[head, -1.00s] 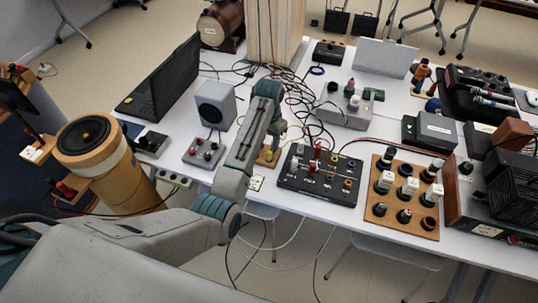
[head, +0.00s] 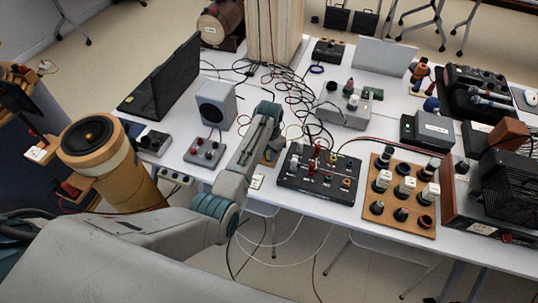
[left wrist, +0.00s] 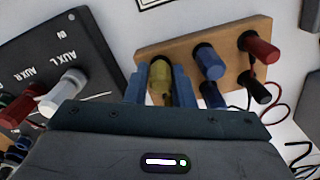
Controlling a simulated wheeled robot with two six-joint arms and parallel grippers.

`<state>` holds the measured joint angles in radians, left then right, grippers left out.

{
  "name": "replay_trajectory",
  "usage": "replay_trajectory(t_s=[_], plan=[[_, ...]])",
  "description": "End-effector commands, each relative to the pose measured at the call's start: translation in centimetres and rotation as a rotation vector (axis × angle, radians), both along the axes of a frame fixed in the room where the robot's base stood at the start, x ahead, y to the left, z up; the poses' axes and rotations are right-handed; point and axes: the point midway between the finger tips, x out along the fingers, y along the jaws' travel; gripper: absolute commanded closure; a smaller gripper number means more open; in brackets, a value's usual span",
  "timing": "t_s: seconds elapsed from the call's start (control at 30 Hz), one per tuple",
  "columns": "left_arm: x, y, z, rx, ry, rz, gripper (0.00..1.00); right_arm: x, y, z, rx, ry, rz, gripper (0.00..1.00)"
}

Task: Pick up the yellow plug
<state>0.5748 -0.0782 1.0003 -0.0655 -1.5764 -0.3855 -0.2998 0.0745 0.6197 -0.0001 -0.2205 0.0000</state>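The yellow plug (left wrist: 160,76) stands on a small wooden board (left wrist: 228,38) in the left wrist view. The two blue fingers of my left gripper (left wrist: 160,88) are on either side of it, with little or no gap showing. I cannot tell whether they press on it. In the head view my left gripper (head: 268,157) is low over the table, left of the black mixer box, and the arm mostly hides the board and the plug. My right gripper is not in view.
Blue (left wrist: 208,62), red (left wrist: 258,47) and black plugs stand close right of the fingers. A black box with knobs and plugs (head: 318,175) is close by. A grey speaker (head: 215,105) stands left of the arm. Loose cables (head: 295,95) lie behind.

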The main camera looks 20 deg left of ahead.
Motion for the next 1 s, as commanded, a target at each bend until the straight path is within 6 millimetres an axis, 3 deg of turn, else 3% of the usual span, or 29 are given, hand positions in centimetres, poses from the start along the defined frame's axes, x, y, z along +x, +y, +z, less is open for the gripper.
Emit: replay_trajectory(t_s=[0.03, 0.1, 0.53, 0.77, 1.0], plan=[[0.0, 0.0, 0.0, 0.000, 0.000, 0.000, 0.88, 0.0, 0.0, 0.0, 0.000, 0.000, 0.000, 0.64], [0.0, 0.0, 0.0, 0.000, 0.000, 0.000, 1.00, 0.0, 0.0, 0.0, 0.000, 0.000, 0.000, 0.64], [0.1, 0.0, 0.5, 0.000, -0.002, 0.000, 1.00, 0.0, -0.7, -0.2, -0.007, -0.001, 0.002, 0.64], [0.2, 0.0, 3.3, -0.001, -0.006, 0.000, 1.00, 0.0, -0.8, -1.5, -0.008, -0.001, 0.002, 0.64], [-5.1, 0.1, 3.6, 0.000, -0.001, 0.001, 1.00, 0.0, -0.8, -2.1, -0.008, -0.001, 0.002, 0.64]])
